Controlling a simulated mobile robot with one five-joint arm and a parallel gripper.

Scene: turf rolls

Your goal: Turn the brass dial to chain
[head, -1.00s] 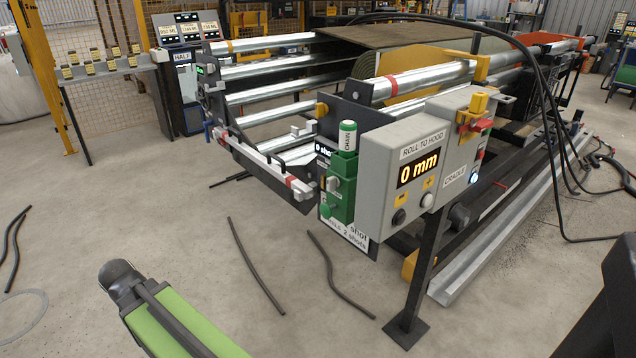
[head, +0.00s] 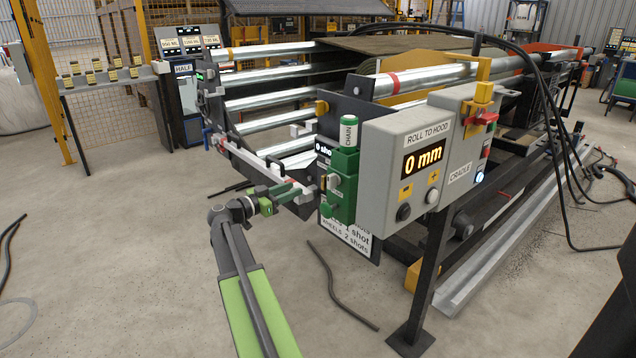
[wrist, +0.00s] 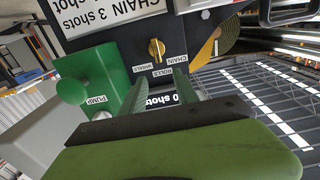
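The brass dial (wrist: 156,50) sits on a dark panel in the wrist view, ringed on its lower side by small WHEELS, ROLLS and CHAIN labels. Its long grip stands nearly upright in that picture, its lower end towards the ROLLS label; its exact setting is hard to tell. My gripper (wrist: 163,84) has its two green fingers apart, nothing between them, just short of the dial and below it in the picture. In the head view, my gripper (head: 297,191) reaches towards the left side of the green pump box (head: 343,180); the dial is not clear there.
A green PUMP knob (wrist: 71,89) stands left of my fingers in the wrist view. A grey control box (head: 400,170) reading 0 mm is right of the green box. A metal roller frame (head: 262,98) stands behind. Loose hoses lie on the floor.

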